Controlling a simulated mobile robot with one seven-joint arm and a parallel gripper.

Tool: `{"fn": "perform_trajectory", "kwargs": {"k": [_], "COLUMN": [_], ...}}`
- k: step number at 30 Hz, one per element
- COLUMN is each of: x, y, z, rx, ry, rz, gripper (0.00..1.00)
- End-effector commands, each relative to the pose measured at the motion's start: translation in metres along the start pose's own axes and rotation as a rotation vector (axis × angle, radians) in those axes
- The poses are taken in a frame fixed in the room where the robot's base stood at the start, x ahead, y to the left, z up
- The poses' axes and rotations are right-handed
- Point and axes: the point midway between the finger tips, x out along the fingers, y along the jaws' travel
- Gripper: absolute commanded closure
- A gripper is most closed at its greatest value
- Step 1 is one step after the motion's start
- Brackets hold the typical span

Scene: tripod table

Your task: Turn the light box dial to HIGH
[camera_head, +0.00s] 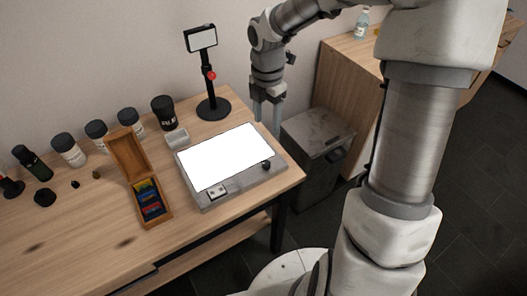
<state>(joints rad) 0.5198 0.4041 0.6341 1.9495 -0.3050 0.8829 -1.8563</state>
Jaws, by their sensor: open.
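The light box (193,188) lies near the right end of the wooden table, a grey slab with a bright white panel on top. A small black dial (266,165) sits on its frame at the right side. Its markings are too small to read. A small switch plate (217,191) sits on the front edge of the frame. My gripper (267,118) points down beyond the back right corner of the light box, above and apart from the dial. Its two fingers are apart with nothing seen between them.
A black stand (212,108) with a small screen stands behind the light box, close left of my gripper. An open wooden box (129,152) with coloured items lies left. Several dark-lidded jars (69,150) line the back. A grey bin (317,140) and a wooden cabinet (345,75) stand right.

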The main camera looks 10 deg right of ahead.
Motion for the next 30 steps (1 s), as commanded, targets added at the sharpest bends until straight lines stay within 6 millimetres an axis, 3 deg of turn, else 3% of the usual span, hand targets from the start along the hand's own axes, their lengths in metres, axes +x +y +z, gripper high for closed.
{"fn": "perform_trajectory", "kwargs": {"k": [21, 30], "x": [0.143, 0.169], "y": [-0.001, -0.001], "z": [-0.002, -0.001], "rx": [0.002, 0.003], "ry": [0.002, 0.000], "rz": [-0.003, -0.002], "gripper": [0.36, 0.36]}}
